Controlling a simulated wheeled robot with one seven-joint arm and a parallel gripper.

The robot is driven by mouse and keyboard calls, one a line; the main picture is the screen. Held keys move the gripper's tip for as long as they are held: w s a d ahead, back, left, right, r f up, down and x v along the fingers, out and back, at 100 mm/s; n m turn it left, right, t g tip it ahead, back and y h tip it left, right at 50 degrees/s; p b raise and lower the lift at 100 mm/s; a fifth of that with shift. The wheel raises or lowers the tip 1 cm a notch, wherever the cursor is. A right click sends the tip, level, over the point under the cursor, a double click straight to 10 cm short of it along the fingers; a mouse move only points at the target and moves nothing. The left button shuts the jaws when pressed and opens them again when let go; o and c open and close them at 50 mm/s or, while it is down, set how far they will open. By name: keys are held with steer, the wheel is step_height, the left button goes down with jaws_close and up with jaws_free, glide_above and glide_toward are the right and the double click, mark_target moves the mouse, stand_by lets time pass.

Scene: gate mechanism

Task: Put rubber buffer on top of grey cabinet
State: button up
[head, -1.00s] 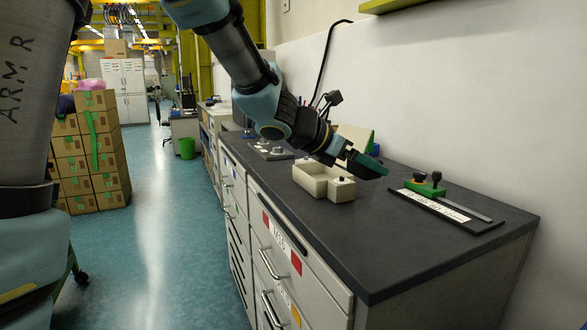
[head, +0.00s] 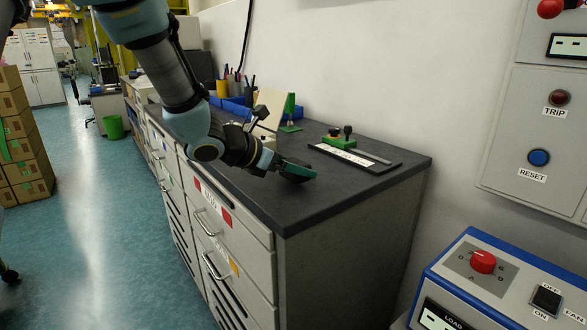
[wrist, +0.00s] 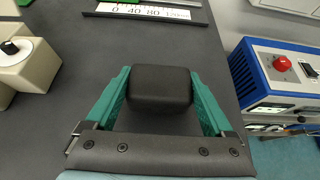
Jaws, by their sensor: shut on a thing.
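My gripper (wrist: 160,82) has green fingers, shut on a black rounded block, the rubber buffer (wrist: 160,88). In the head view my gripper (head: 298,170) hangs above the dark worktop near its front edge; the buffer shows there only as a dark shape at the fingers. The grey drawer cabinet (head: 330,260) under the worktop has handles and red labels. A grey wall-mounted box (head: 510,140) with TRIP and RESET buttons is at the right. I cannot tell for certain which of these is the grey cabinet named.
A scale plate with a green clamp (head: 340,142) lies near the wall. A blue control box (head: 500,285) with a red knob stands right of the worktop, across a gap. A cream block with a black knob (wrist: 22,60) is at the left in the wrist view.

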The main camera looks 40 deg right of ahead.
steer(key=shift+f, duration=0.4)
steer(key=shift+f, duration=0.2)
steer(key=o, duration=1.2)
steer(key=shift+o, duration=0.2)
steer(key=shift+r, duration=0.1)
steer(key=shift+r, duration=0.25)
steer(key=b+v, duration=0.1)
steer(key=v, duration=1.1)
steer(key=shift+f+b, duration=0.2)
steer(key=shift+b, duration=0.1)
steer(key=shift+w+a, duration=0.1)
